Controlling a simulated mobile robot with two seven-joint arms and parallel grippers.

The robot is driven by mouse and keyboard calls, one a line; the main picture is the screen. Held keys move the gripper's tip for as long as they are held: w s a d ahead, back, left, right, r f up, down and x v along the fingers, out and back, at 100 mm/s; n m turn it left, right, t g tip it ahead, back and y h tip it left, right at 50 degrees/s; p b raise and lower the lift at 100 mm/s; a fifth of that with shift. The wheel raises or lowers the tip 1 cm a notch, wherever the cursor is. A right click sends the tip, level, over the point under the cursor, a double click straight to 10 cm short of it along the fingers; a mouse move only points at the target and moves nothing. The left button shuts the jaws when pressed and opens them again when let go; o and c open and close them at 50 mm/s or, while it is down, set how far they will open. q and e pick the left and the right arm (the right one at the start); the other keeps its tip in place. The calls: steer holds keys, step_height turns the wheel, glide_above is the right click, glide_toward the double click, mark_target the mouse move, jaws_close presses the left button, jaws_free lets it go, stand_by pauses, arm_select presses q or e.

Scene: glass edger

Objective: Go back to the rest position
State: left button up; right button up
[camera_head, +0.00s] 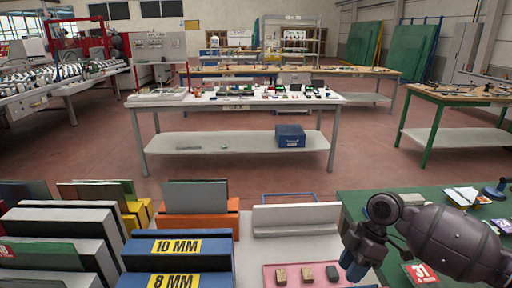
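My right arm comes in from the right edge, and my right gripper (353,264) hangs at its end near the bottom, low over the seam between the pale worktop and the green mat. Its dark body and bluish fingertips point down. The gap between the fingers does not show clearly, so I cannot tell whether it is open or whether anything is between them. My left gripper and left arm are not in view.
Blue blocks marked 10 MM (178,247) and 8 MM stand at the front left, among slotted racks with glass pieces. A pink tray (300,268) with three small blocks lies left of my gripper. The green mat (440,225) holds cards. Workbenches (235,100) stand beyond open floor.

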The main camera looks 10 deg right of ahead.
steer(key=s+a+f+m+t, duration=0.25)
steer(key=s+a+f, duration=0.2)
steer(key=s, duration=0.25)
steer(key=s+a+f+m+t, duration=0.1)
steer(key=s+a+f+m, duration=0.25)
steer(key=s+f, duration=0.2)
steer(key=s+d+r+m+t+h, duration=0.25)
steer(key=s+d+m+h, duration=0.35)
steer(key=s+d+m, duration=0.45)
steer(key=w+a+f+t+y, duration=0.1)
steer(key=w+f+t, duration=0.4)
steer(key=f, duration=0.5)
steer(key=shift+w+a+n+t, duration=0.2)
steer(key=shift+a+n+t, duration=0.2)
steer(key=shift+t, duration=0.9)
steer(key=shift+s+f, duration=0.1)
